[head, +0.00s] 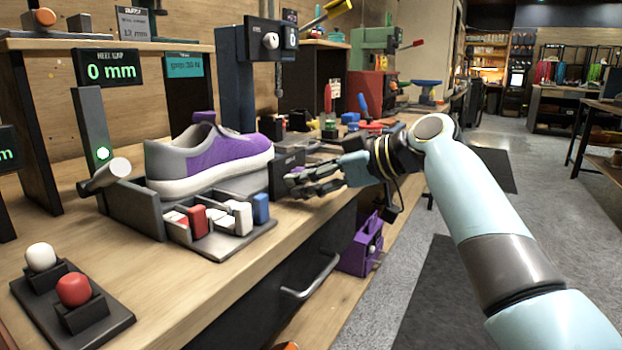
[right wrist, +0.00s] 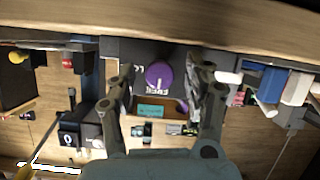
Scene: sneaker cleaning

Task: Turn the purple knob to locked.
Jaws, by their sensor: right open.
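The purple knob (right wrist: 158,75) shows in the right wrist view as a round cap on a dark housing (right wrist: 142,52), with small lettering beside it that is hard to read. In the head view the dark housing (head: 287,172) stands at the toe end of the sneaker, and I cannot make out the knob there. My right gripper (head: 294,185) is open at the bench's front edge, beside the housing. In the right wrist view its fingers (right wrist: 163,92) stand apart, one on each side of the knob. I cannot tell whether they touch it. My left gripper is not in view.
A purple and grey sneaker (head: 212,158) sits on a grey stand. A tray (head: 212,249) of coloured blocks lies in front of it. A red ball and a white ball (head: 41,256) rest on a dark base. Tools crowd the bench behind. A purple box (head: 357,254) is below.

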